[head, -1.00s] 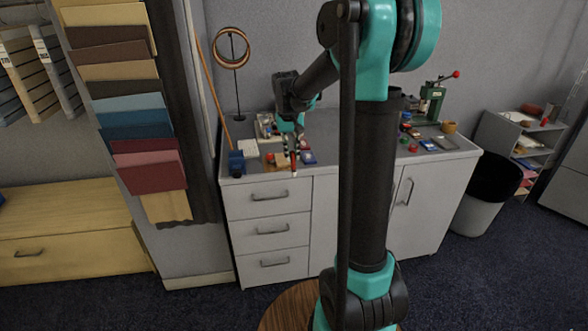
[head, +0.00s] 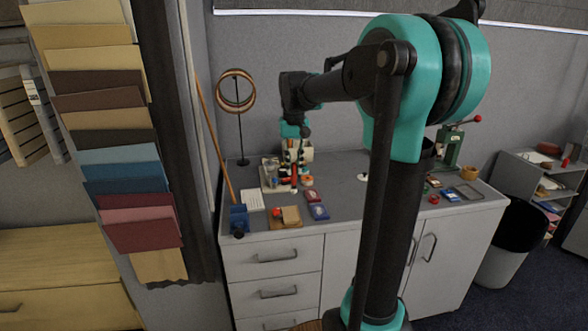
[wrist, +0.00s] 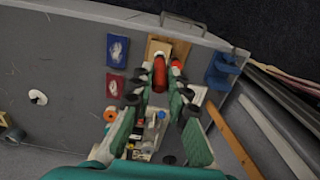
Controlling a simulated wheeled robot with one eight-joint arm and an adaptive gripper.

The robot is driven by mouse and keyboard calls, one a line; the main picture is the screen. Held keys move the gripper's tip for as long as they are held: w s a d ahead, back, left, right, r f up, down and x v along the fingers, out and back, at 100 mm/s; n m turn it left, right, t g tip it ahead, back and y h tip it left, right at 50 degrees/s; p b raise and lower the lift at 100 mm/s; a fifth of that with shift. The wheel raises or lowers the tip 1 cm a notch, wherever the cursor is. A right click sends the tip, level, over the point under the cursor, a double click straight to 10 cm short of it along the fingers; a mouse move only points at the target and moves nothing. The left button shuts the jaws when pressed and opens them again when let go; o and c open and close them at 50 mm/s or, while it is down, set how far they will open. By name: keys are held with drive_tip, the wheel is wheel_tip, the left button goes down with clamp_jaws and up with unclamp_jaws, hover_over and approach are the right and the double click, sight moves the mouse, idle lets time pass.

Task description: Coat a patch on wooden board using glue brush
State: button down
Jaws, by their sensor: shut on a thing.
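My gripper (head: 294,168) hangs above the back left part of the grey counter. It is shut on a slim red-handled tool, which looks like the glue brush (head: 294,180); it also shows between the fingers in the wrist view (wrist: 160,73). In the wrist view the board (wrist: 183,49) is at the top, beyond the red tool and partly hidden.
A blue stand (head: 239,219) and a white card (head: 252,200) lie left of the board. Red (head: 311,195) and blue (head: 319,211) packets lie to its right. A tray of small items (head: 270,184) is near my gripper. The counter's middle is mostly clear.

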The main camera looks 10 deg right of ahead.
sight(294, 183)
drive_tip(key=shift+w+f, duration=0.15)
drive_tip(key=shift+f, duration=2.3)
drive_tip(key=shift+w, duration=0.15)
